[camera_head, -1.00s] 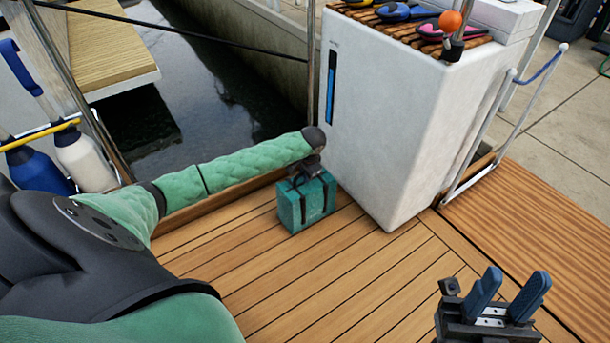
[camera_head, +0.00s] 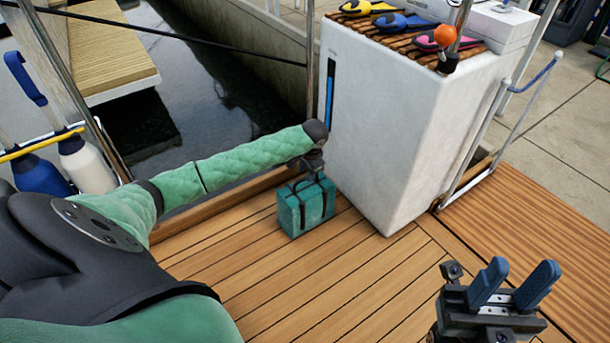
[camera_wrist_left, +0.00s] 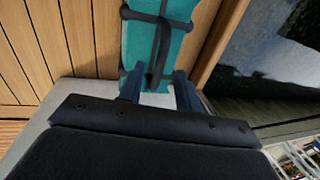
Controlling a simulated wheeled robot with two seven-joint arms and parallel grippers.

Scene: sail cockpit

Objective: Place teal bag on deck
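The teal bag (camera_head: 306,206) with dark straps stands upright on the wooden deck (camera_head: 300,270), beside the white cabinet. Its black handle sticks up. My left gripper (camera_head: 312,170) is just above the bag's top, partly hidden by the arm's end. In the left wrist view its two blue fingers (camera_wrist_left: 158,90) are apart, with the bag (camera_wrist_left: 178,45) just beyond the tips. The black handle lies in line with the gap, and neither finger visibly grips it. My right gripper (camera_head: 510,287) is open and empty above the deck at lower right.
A white cabinet (camera_head: 390,130) stands right of the bag, with colourful items on its slatted top. A metal rail (camera_head: 510,130) is beyond it. Dark water (camera_head: 215,80) lies past the deck edge. White and blue fenders (camera_head: 85,165) hang at left. The deck in front of the bag is clear.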

